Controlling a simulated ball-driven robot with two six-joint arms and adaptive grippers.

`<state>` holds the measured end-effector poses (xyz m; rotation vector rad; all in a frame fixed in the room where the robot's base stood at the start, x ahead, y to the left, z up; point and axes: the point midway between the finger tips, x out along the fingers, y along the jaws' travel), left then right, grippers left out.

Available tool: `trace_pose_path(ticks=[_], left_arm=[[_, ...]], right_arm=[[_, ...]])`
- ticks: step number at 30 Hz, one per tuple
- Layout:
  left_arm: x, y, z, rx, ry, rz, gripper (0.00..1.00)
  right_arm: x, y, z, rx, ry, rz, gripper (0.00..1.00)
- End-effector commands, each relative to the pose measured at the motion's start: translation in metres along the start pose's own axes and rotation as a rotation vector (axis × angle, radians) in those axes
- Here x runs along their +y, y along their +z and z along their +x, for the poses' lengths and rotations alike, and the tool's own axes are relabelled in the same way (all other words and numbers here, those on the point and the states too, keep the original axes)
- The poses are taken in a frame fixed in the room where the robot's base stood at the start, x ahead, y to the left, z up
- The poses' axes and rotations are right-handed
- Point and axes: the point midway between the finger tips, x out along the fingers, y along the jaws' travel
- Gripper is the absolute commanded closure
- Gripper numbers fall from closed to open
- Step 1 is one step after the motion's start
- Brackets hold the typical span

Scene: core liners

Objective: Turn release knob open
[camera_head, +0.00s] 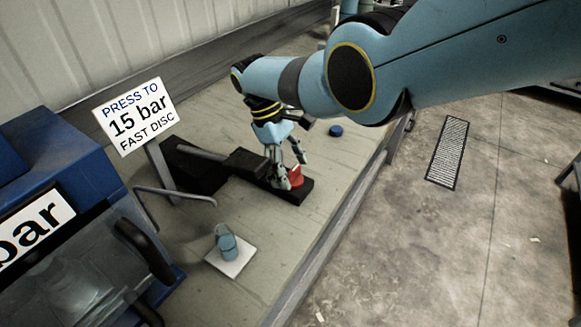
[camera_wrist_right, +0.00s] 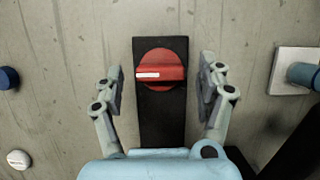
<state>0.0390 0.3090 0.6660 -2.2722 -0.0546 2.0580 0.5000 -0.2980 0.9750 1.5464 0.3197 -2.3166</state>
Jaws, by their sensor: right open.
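The red release knob (camera_wrist_right: 160,72) sits on a black base plate (camera_wrist_right: 162,120) in the right wrist view. Its raised grip bar lies crosswise to the plate, with a white mark on the bar's left half. In the head view the knob (camera_head: 296,175) is partly hidden by my right gripper (camera_head: 291,172). My right gripper (camera_wrist_right: 160,84) is open, with one finger on each side of the knob and a visible gap to both sides in the wrist view. My left gripper is not in view.
A sign reading 15 bar (camera_head: 136,117) stands at the left. A blue machine (camera_head: 60,165) fills the left edge. A blue-grey cylinder (camera_head: 226,240) rests on a white plate (camera_head: 231,262). A blue cap (camera_head: 336,130) lies beyond the knob. The bench front is mostly clear.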

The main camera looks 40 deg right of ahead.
Motion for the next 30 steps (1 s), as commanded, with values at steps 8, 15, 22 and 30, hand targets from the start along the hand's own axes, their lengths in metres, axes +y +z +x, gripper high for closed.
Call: trace_pose_path(ticks=[8,15,22,30], left_arm=[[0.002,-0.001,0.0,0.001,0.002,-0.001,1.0],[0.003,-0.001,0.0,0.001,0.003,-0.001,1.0],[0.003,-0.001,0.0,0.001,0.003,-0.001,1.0],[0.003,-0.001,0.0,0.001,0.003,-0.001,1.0]], right_arm=[[0.0,-0.002,-0.055,0.007,0.003,0.0,0.27],[0.0,-0.001,-0.1,0.003,0.002,-0.001,0.27],[0.0,-0.001,-0.116,0.002,0.001,-0.001,0.27],[0.0,-0.001,-0.116,0.002,0.001,-0.001,0.27]])
